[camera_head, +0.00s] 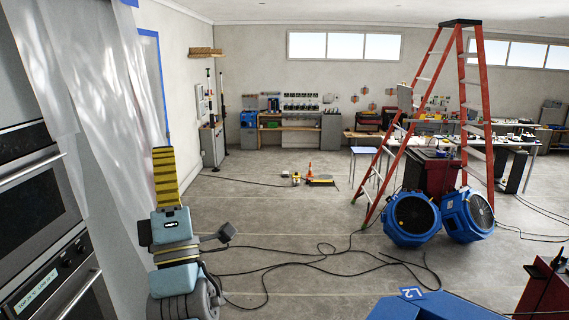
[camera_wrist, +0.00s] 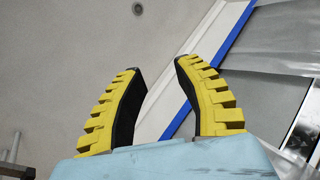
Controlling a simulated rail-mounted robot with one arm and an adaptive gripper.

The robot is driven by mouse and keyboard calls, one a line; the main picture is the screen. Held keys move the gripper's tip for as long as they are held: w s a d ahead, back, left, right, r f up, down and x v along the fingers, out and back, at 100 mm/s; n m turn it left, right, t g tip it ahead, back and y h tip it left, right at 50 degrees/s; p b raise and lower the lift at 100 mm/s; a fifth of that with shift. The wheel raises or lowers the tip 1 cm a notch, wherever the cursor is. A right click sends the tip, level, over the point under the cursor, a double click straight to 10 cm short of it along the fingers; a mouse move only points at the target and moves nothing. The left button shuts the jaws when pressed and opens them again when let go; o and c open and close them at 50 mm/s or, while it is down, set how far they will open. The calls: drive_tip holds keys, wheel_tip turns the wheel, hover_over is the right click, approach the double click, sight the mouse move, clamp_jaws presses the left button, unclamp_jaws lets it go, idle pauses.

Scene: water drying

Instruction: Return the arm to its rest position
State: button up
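My gripper (camera_head: 163,152) stands upright at the lower left in the head view, its yellow ribbed fingers pointing up above the pale blue body. In the wrist view my gripper (camera_wrist: 158,70) shows two yellow and black fingers with a clear gap between their tips. It is open, and nothing is between the fingers. My arm is folded low beneath it, and its lower part runs out of the head view.
Plastic sheeting (camera_head: 85,95) hangs close to the left of my gripper, by wall ovens (camera_head: 45,200). A red stepladder (camera_head: 398,140) and two blue fans (camera_head: 412,218) stand at right. Black cables (camera_head: 320,255) cross the floor. Open floor (camera_head: 290,215) lies mid-room.

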drive_tip(key=w+a+f+m+g+h+p, duration=0.1)
drive_tip(key=w+f, duration=0.1)
drive_tip(key=f, duration=0.4)
drive_tip(key=w+f+m+g+h, duration=0.1)
drive_tip(key=w+f, duration=0.2)
drive_tip(key=f, duration=0.3)
drive_tip(key=shift+w+a+f+p, duration=0.2)
drive_tip(key=shift+w+a+p, duration=0.1)
drive_tip(key=shift+a+p, duration=0.1)
